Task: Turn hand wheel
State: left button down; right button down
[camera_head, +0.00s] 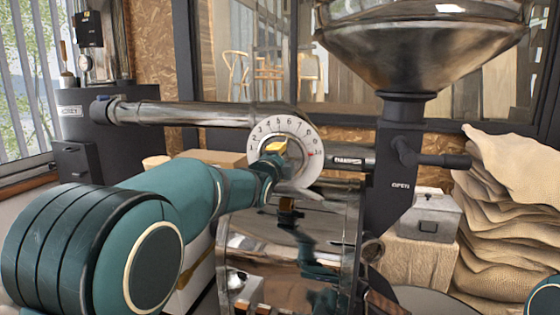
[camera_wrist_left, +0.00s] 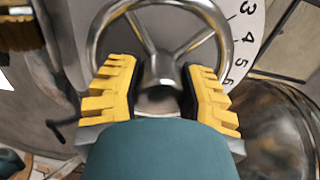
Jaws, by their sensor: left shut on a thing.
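The hand wheel (camera_wrist_left: 228,48) is a shiny metal ring with spokes and a central hub, seen in the left wrist view in front of a white numbered dial (camera_wrist_left: 250,25). In the head view the dial (camera_head: 312,160) shows on the roaster, with the wheel mostly hidden behind my gripper. My left gripper (camera_wrist_left: 160,88) has its yellow ridged fingers on both sides of the wheel's hub and lower rim, shut on the wheel. In the head view the left gripper (camera_head: 275,148) is at the dial's centre. My right gripper is not in view.
A shiny hopper (camera_head: 425,45) stands above a dark column at the right. A horizontal metal pipe (camera_head: 180,112) runs left of the dial. A grey metal box (camera_head: 431,218) and stacked sacks (camera_head: 510,195) are at the right. A glossy chamber lies below the dial.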

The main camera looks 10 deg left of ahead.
pick_arm(q)
jog(key=shift+a, duration=0.2)
jog(key=c, duration=0.6)
grip_release()
jog(key=shift+o, duration=0.7)
jog(key=shift+w+a, duration=0.1)
jog(key=shift+s, duration=0.2)
jog(key=s, duration=1.1)
jog(key=shift+s+a, duration=0.3)
jog(key=shift+a, duration=0.1)
